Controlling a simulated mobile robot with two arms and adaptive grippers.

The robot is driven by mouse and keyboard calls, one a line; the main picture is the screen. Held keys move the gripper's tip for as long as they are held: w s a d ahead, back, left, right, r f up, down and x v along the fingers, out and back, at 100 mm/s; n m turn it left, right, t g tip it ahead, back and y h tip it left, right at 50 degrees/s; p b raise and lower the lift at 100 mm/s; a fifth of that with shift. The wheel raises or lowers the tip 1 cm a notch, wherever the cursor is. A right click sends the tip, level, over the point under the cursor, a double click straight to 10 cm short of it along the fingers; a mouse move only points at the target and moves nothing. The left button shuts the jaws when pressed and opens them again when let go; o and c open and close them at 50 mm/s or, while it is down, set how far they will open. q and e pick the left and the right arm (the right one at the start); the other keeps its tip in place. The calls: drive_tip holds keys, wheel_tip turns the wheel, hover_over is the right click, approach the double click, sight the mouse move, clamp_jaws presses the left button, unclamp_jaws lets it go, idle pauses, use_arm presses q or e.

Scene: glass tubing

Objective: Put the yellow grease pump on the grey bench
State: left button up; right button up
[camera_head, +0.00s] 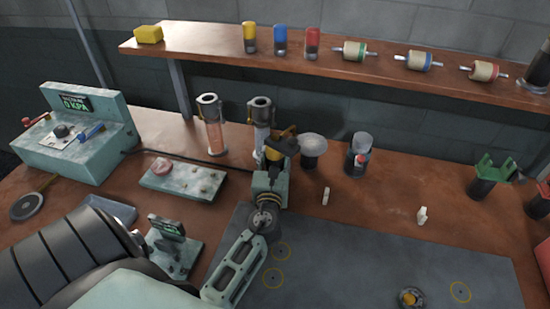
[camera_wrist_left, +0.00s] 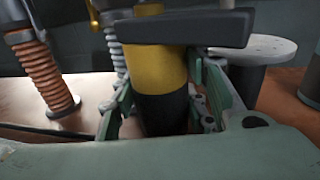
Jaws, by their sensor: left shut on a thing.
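The yellow grease pump (camera_head: 272,154) is in my left gripper (camera_head: 268,176), above the brown worktop near its middle. In the left wrist view the pump (camera_wrist_left: 158,68) is upright, with a yellow upper body, a black lower part and a dark bar across its top. The teal fingers of my left gripper (camera_wrist_left: 165,108) stand on both sides of the black part, shut on it. The pump's bottom end is hidden. The grey bench surface (camera_head: 385,262), marked with yellow rings, lies at the lower right, in front of the pump. My right gripper is not in view.
Behind the pump stand an orange coil tube (camera_head: 214,135) and a pale coil tube (camera_head: 261,118). A round-topped black stand (camera_head: 313,145) and a glass jar (camera_head: 359,158) are just right. Small white pieces (camera_head: 422,216) and a brass fitting (camera_head: 409,298) lie nearby. Much of the grey surface is clear.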

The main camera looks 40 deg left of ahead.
use_arm(q)
drive_tip(key=shift+r, duration=0.1)
drive_tip(key=o, duration=1.5)
drive_tip(key=shift+f, duration=0.2)
drive_tip(key=shift+r, duration=0.15)
drive_tip(key=b+v, duration=0.2)
drive_tip(key=v, duration=0.9)
drive_tip(key=shift+s+d, duration=0.1)
drive_tip(key=shift+s, duration=0.05)
drive_tip(key=shift+s+d, duration=0.2)
drive_tip(key=shift+s, duration=0.15)
